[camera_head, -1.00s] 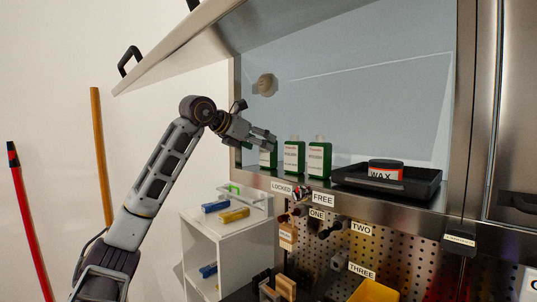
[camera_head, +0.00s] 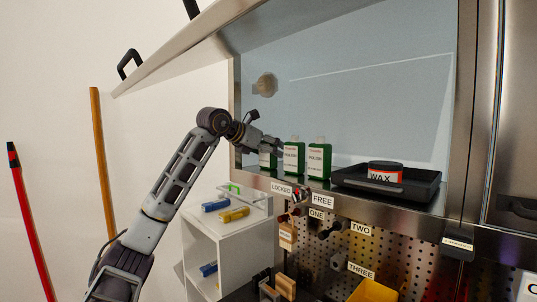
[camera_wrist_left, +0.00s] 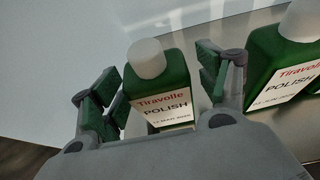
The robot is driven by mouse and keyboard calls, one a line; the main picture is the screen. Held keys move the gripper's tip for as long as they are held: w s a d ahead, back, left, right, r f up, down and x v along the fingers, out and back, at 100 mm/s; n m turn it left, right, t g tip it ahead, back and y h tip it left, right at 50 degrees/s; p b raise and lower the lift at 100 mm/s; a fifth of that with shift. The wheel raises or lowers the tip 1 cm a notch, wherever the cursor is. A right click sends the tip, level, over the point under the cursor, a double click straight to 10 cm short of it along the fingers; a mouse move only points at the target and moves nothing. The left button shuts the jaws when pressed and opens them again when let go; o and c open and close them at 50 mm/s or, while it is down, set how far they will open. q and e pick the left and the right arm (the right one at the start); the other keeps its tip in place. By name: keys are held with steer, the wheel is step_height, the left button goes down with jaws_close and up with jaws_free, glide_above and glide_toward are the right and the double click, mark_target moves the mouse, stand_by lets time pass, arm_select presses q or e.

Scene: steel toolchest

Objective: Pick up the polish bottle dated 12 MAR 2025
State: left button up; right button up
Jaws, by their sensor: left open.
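Three green polish bottles with white caps stand on the cabinet shelf: a left one (camera_head: 266,160), a middle one (camera_head: 293,158) and a right one (camera_head: 319,160). My left gripper (camera_head: 272,143) is at the left bottle and hides its upper part. In the left wrist view the open left gripper (camera_wrist_left: 156,72) has one finger on each side of this left bottle (camera_wrist_left: 160,100), which is upright. Its label reads Tiravolle POLISH; the small date seems to contain MAR but is blurred. The neighbouring bottle (camera_wrist_left: 285,70) stands just to the right. My right gripper is not in view.
A black tray (camera_head: 425,190) with a WAX tin (camera_head: 385,171) sits right of the bottles. The raised cabinet door (camera_head: 180,48) slopes overhead. A white shelf unit (camera_head: 198,235) stands below left. A pegboard with labelled tools hangs below the shelf.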

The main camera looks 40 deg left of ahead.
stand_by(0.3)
arm_select(q)
steer(key=c, duration=1.1)
steer(key=shift+c, duration=0.8)
steer(key=shift+a+r, duration=0.1)
